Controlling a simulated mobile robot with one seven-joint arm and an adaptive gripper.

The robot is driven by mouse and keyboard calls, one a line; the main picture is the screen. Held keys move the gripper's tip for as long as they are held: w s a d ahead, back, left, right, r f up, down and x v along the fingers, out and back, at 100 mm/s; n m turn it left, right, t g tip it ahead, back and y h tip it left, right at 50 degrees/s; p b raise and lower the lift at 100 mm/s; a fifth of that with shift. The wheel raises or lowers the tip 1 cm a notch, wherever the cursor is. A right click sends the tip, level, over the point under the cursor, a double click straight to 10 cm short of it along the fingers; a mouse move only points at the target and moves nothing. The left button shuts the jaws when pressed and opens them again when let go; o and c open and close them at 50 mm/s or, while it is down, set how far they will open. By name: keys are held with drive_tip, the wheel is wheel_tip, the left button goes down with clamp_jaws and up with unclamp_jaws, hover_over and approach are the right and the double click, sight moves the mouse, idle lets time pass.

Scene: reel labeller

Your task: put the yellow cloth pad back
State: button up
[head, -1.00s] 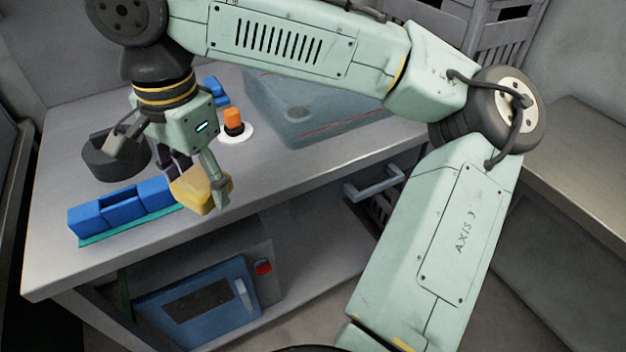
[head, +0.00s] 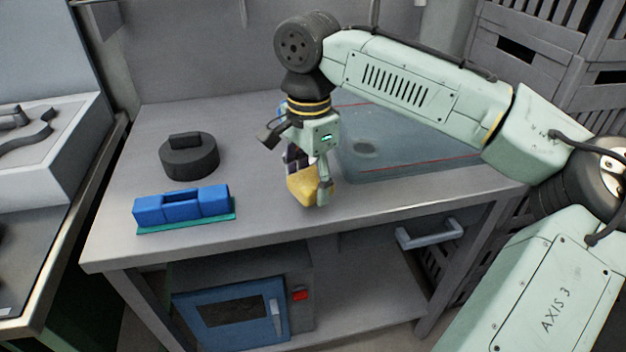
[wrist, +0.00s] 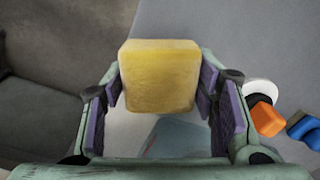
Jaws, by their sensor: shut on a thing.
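The yellow cloth pad (head: 302,188) is a thick, soft-edged block. My gripper (head: 311,186) is shut on it, near the front of the workbench in the head view. In the wrist view the pad (wrist: 160,76) sits between the purple-lined fingers of my gripper (wrist: 163,98). The pad seems to be held above the bench, but the height of any gap is hard to tell.
On the grey workbench (head: 262,222) stand a blue block fixture on a teal base (head: 183,207), a dark round reel (head: 188,158) and a translucent blue slab (head: 410,150). The wrist view shows an orange knob (wrist: 267,119) on a white disc.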

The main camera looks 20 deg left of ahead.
sight(313, 183)
drive_tip(key=shift+w+a, duration=0.15)
drive_tip(key=shift+w, duration=0.65)
drive_tip(key=f, duration=0.1)
drive_tip(key=f+p, duration=0.1)
drive_tip(key=shift+w+f, duration=0.35)
drive_tip(key=shift+w, duration=0.05)
drive_tip(key=shift+f, duration=0.5)
drive_tip(key=shift+f, duration=0.1)
drive_tip(key=o, duration=1.1)
wheel_tip(313, 183, up, 12)
drive_tip(key=shift+r+b, duration=0.15)
drive_tip(key=shift+b, duration=0.25)
